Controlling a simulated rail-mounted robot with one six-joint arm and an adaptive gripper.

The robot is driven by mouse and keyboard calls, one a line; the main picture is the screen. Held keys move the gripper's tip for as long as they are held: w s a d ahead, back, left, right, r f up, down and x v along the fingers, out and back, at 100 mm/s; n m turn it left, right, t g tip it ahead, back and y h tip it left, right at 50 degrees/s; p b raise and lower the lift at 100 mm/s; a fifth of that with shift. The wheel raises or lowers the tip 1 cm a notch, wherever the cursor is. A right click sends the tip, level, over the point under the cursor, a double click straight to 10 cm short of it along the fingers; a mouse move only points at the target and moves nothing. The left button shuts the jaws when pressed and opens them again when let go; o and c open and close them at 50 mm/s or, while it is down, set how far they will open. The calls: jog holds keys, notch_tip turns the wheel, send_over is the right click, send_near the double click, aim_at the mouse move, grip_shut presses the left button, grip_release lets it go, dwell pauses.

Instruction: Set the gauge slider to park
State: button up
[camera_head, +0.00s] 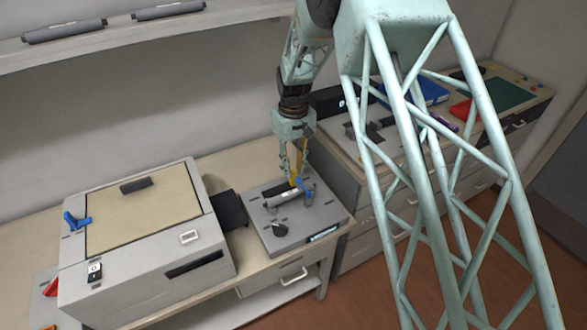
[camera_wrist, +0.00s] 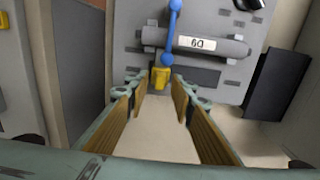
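A grey fixture (camera_head: 322,217) stands on the bench, with a grey cylinder (camera_head: 281,198) lying on it and a blue lever (camera_head: 306,187) across it. In the wrist view the cylinder (camera_wrist: 215,45) bears a white label, and the blue lever (camera_wrist: 173,30) crosses it. A small yellow piece (camera_wrist: 161,78) sits at the fixture's near edge; it looks like the gauge slider, but no park mark is legible. My gripper (camera_head: 293,176) is above the fixture's back edge. In the wrist view its fingers (camera_wrist: 160,92) are apart, one each side of the yellow piece, with nothing held between them.
A large printer-like machine (camera_head: 135,262) stands left of the fixture, with a black tray (camera_head: 231,210) between them. A second bench at right holds a blue item (camera_head: 428,92) and a green mat (camera_head: 492,94).

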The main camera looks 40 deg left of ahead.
jog(key=shift+f, duration=0.2)
grip_shut()
jog(key=shift+s, duration=0.1)
jog(key=shift+s+a, duration=0.15)
jog(key=shift+s, duration=0.1)
jog(key=s+a, duration=0.1)
jog(key=s, duration=0.2)
jog(key=s+a+b, duration=0.1)
jog(key=s, duration=0.1)
jog(key=s+a, duration=0.2)
jog(key=s, duration=0.1)
jog(key=shift+s+b, duration=0.35)
